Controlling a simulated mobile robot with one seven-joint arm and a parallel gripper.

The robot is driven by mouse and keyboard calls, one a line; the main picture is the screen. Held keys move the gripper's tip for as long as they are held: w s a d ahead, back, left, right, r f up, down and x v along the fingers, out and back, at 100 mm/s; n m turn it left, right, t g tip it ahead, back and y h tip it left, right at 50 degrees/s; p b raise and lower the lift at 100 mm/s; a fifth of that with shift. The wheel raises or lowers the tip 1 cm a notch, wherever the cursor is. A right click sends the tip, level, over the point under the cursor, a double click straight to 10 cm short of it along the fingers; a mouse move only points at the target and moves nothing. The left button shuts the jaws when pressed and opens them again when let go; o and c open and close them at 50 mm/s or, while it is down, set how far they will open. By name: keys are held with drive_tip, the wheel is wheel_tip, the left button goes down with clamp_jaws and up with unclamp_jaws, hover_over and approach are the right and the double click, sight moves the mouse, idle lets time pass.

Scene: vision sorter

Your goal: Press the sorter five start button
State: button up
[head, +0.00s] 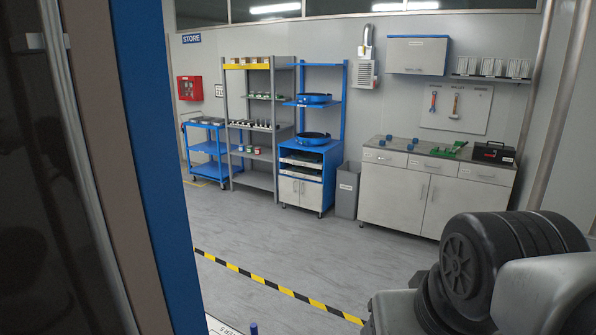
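A tall machine frame with a blue post (165,170) and a dark glossy panel (50,180) fills the left side, very close. I cannot tell for certain that it is sorter five. At the bottom edge, a corner of a white plate (218,327) with partly cut-off, unreadable lettering shows beside a small blue peg or knob (254,328). No start button can be made out for certain. My gripper is not in the picture; only grey and black links of my arm show at the lower right.
Yellow-black floor tape (275,285) crosses open grey floor. Along the far wall stand a blue cart (208,150), a grey shelf rack (229,130), a blue workstation (311,150), a grey bin (346,190) and a white cabinet (430,195). A red box (189,88) hangs at left.

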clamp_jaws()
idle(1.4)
